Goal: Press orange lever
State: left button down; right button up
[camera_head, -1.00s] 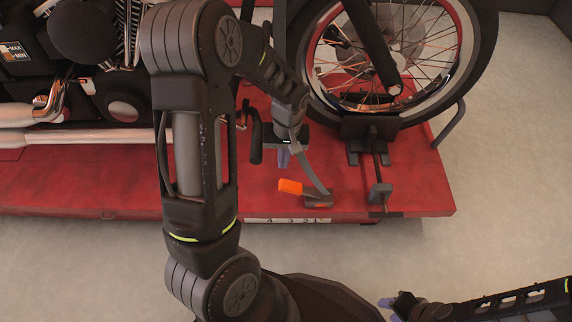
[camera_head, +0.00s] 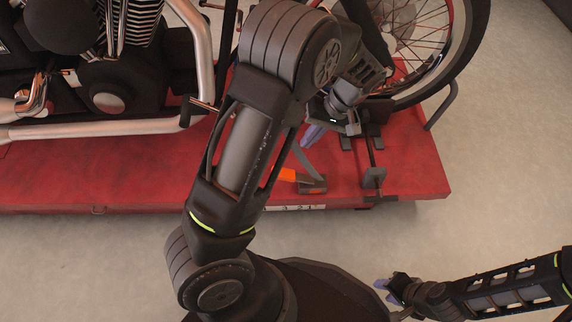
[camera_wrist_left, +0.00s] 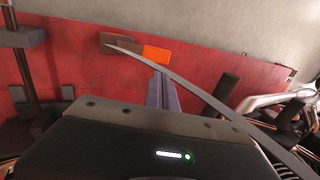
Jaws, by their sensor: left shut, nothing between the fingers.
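The orange lever (camera_head: 287,174) sits on a dark block (camera_head: 313,185) near the front edge of the red lift platform. My left forearm partly covers it in the head view. In the left wrist view the orange lever (camera_wrist_left: 156,54) is at upper middle, just beyond the fingertips. My left gripper (camera_head: 311,135) is shut and empty, above and behind the lever, apart from it in the head view. Its purple fingers (camera_wrist_left: 162,93) point toward the lever in the wrist view. My right gripper (camera_head: 386,291) is low at the right, over the floor, away from the lever; its jaws are too small to read.
A grey curved strip (camera_wrist_left: 205,95) crosses in front of the lever in the wrist view. A motorcycle with its wheel (camera_head: 425,40) stands on the red platform (camera_head: 100,185). A wheel clamp with a rod (camera_head: 374,178) is right of the lever. The grey floor (camera_head: 100,260) is clear in front.

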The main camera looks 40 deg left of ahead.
aim_at(283, 172)
dwell(0.3)
pick_arm(q)
jog(key=b+x, duration=0.6)
jog(key=x, duration=0.7)
jog(key=shift+f, duration=0.3)
jog(key=shift+s+a+f, duration=0.15)
jog(key=shift+f, duration=0.05)
jog(key=shift+s+a+f+t+h, duration=0.3)
jog(key=shift+a+h, duration=0.05)
jog(key=shift+h, duration=0.05)
jog(key=f, duration=0.1)
jog(key=a+f+h, duration=0.1)
jog(key=s+f+t, duration=0.1)
jog(key=shift+s+a+f, duration=0.1)
jog(key=shift+a+f, duration=0.1)
jog(key=shift+a, duration=0.05)
jog(key=shift+s+a+f, duration=0.1)
jog(key=shift+f, duration=0.2)
